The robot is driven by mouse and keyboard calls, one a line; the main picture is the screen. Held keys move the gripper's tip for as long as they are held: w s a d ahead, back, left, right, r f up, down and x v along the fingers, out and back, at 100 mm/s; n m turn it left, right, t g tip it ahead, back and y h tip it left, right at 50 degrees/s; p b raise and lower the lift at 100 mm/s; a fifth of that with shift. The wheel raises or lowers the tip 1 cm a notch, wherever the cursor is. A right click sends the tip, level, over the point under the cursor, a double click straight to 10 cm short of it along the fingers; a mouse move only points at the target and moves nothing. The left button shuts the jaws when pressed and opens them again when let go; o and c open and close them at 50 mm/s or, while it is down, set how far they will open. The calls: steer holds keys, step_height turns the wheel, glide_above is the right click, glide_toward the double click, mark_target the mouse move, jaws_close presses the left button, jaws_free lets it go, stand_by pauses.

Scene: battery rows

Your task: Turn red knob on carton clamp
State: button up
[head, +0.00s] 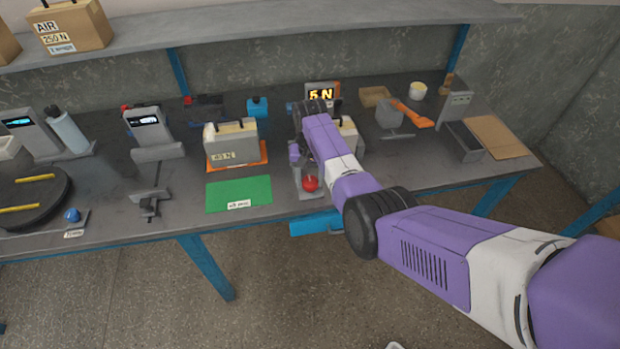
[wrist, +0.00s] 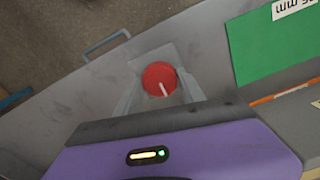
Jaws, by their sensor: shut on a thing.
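The red knob (head: 310,184) sits at the front of the carton clamp, near the table's front edge. In the wrist view the knob (wrist: 158,74) is a round red cap with a white line pointing down and slightly right. My gripper (wrist: 161,82) has its two grey fingers on either side of the knob and is shut on it. A display (head: 322,94) behind the clamp reads 5 N. A carton (head: 347,128) at the clamp is partly hidden by my arm, and so is much of the clamp. My fingertips are hard to make out in the head view.
A carton labelled 45 N (head: 232,144) stands left of the clamp, behind a green mat (head: 238,193). An orange-handled tool (head: 412,115) and a grey device (head: 458,105) stand to the right. A blue drawer or handle (head: 315,223) juts below the table edge.

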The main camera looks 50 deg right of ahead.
mark_target(310, 180)
steer(key=m, duration=0.7)
steer(key=shift+r, duration=0.1)
steer(key=m+b, duration=0.1)
steer(key=m, duration=0.5)
steer(key=shift+m, duration=0.4)
steer(key=m+b, duration=0.1)
steer(key=m, duration=0.6)
steer(key=m+b, duration=0.1)
steer(key=m, duration=0.2)
steer(key=shift+w+m, duration=0.1)
steer(key=shift+m, duration=0.3)
steer(key=shift+m+b, duration=0.4)
steer(key=shift+m, duration=1.1)
steer(key=o, duration=1.4)
steer(key=shift+c, duration=0.2)
steer(key=shift+r+b, duration=0.45)
steer(key=shift+r, duration=3.45)
